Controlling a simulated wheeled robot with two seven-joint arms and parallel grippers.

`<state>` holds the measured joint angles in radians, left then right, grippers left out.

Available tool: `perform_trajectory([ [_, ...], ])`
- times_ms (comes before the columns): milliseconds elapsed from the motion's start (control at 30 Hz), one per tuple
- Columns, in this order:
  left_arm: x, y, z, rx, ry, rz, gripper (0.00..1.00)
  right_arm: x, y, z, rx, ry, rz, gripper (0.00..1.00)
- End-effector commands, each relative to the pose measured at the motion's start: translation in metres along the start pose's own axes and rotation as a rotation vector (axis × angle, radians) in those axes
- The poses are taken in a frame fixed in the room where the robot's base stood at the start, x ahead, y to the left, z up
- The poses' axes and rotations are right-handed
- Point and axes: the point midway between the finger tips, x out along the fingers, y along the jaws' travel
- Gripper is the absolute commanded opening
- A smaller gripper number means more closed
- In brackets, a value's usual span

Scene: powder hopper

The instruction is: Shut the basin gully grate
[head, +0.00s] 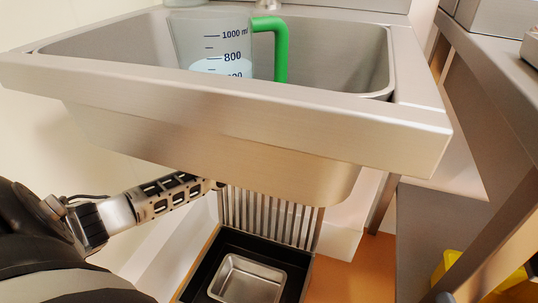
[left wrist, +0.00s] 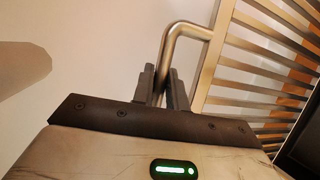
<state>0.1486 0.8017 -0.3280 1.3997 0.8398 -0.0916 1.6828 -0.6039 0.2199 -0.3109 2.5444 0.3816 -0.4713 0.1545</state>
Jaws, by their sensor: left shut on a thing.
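The gully grate (head: 262,218), a panel of metal bars, stands raised, nearly upright, under the sink basin in the head view. Its upper edge is hidden behind the basin. Below it is the open dark gully (head: 205,261) in the floor, with a small metal tray (head: 231,265) inside. My left gripper (head: 217,185) is at the grate's upper left corner. In the left wrist view the gripper (left wrist: 165,88) is shut on the grate's bent bar handle (left wrist: 190,29), with the slatted grate (left wrist: 262,72) to the right. My right gripper is not in view.
The steel sink (head: 250,125) overhangs the grate and my left arm. A measuring jug (head: 212,45) with a green handle stands in the basin. A steel bench (head: 495,75) is at the right, with a yellow object (head: 448,266) below. Orange floor lies around the gully.

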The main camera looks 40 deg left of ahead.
Motion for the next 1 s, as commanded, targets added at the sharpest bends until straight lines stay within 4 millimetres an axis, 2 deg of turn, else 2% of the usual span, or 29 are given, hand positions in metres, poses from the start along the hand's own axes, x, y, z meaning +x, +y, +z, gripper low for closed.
perform_trajectory([
  [33, 0.000, 0.001, 0.004, -0.001, -0.006, 0.009, 0.00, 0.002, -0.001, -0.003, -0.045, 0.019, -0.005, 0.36],
  [467, -0.016, -0.004, 0.015, 0.015, -0.017, 0.052, 0.00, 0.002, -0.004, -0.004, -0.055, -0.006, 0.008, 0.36],
  [667, -0.046, -0.015, 0.027, 0.047, -0.015, 0.130, 0.00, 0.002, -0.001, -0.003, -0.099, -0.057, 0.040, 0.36],
  [1000, -0.115, -0.060, 0.054, 0.144, -0.011, 0.363, 0.00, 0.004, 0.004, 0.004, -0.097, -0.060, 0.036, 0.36],
])
